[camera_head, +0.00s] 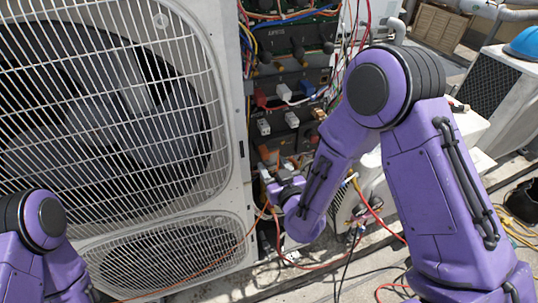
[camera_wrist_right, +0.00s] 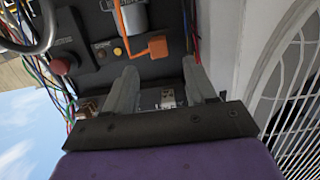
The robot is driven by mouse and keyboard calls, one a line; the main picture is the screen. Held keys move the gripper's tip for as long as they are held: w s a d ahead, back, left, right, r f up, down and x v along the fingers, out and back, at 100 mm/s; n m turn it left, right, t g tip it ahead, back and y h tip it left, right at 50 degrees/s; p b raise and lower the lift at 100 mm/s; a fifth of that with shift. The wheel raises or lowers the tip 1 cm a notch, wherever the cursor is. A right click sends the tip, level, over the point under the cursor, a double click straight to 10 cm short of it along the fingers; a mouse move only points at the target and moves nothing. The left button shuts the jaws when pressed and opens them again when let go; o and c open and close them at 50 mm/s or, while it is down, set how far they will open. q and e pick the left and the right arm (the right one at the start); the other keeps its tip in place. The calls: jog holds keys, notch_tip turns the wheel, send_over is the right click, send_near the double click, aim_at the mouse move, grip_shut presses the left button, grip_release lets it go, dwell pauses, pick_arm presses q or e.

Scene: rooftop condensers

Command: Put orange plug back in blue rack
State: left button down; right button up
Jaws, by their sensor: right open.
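My right gripper (camera_head: 274,182) reaches in front of the open electrical panel, low beside the large fan unit. In the right wrist view its two grey fingers (camera_wrist_right: 160,90) are spread apart with nothing clearly held between them. An orange plug-like piece (camera_wrist_right: 154,47) with an orange cable is on the dark panel, beyond the fingertips and apart from them. I cannot tell for sure which piece in the head view is this one. A small blue connector (camera_head: 307,88) shows higher on the panel; I cannot make out a blue rack. My left gripper is out of view.
A large white condenser (camera_head: 228,90) with wire fan grilles stands left of the panel. Loose red, black and orange cables (camera_head: 310,266) hang and lie low in front. A red button (camera_wrist_right: 63,63) and a grey cylinder (camera_wrist_right: 132,16) are on the panel.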

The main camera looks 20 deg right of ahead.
aim_at(267, 155)
jog(key=w, duration=0.2)
jog(key=w+p, duration=0.1)
jog(key=w, duration=0.1)
jog(key=w+f, duration=0.1)
jog(key=w, duration=0.1)
jog(key=shift+w+p, duration=0.25)
jog(key=shift+p, duration=0.15)
jog(key=shift+w+a+f, duration=0.1)
jog(key=shift+w, duration=0.3)
grip_shut()
